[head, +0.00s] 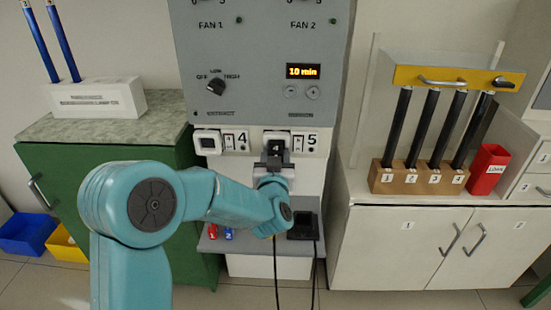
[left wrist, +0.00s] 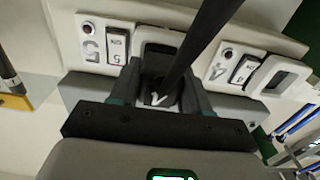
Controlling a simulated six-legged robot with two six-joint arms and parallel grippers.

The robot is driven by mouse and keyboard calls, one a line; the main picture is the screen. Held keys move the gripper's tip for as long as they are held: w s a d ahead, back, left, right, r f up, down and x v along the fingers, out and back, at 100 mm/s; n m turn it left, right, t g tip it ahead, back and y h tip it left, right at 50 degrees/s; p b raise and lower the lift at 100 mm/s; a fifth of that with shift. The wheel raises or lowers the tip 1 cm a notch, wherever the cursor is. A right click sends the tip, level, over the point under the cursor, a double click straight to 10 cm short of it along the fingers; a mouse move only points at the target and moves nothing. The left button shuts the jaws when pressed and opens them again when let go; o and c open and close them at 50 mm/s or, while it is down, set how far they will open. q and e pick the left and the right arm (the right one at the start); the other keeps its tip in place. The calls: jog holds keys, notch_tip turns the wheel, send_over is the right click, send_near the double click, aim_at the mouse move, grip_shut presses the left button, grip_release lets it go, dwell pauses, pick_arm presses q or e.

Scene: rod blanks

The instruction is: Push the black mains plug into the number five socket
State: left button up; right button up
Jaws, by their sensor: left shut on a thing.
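My left gripper (head: 274,160) is shut on the black mains plug (head: 276,148), which bears a white mark. The plug is right at the white-framed number five socket (head: 266,136), left of the "5" label. In the left wrist view the plug (left wrist: 158,92) sits between the fingers of my left gripper (left wrist: 160,100). Its thick black cable (left wrist: 208,30) crosses the picture. The socket's frame (left wrist: 160,38) shows behind it. The plug covers the socket's middle, so I cannot tell how deep it sits. My right gripper is not in view.
The number four socket (head: 207,142) is empty, to the left. A grey control panel (head: 260,60) stands above. Below are a shelf with small red (head: 213,231) and blue (head: 228,234) pieces, a black box (head: 303,226) and hanging cables. A rod rack (head: 418,178) stands right.

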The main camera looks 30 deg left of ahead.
pick_arm(q)
jog(key=shift+w+a+r, duration=0.1)
jog(key=shift+w+a, duration=0.2)
jog(key=shift+w, duration=0.1)
jog(key=o, duration=1.2)
jog(key=shift+w, duration=0.15)
jog(key=shift+o, duration=0.2)
jog(key=v, duration=1.6)
jog(key=shift+s, duration=0.35)
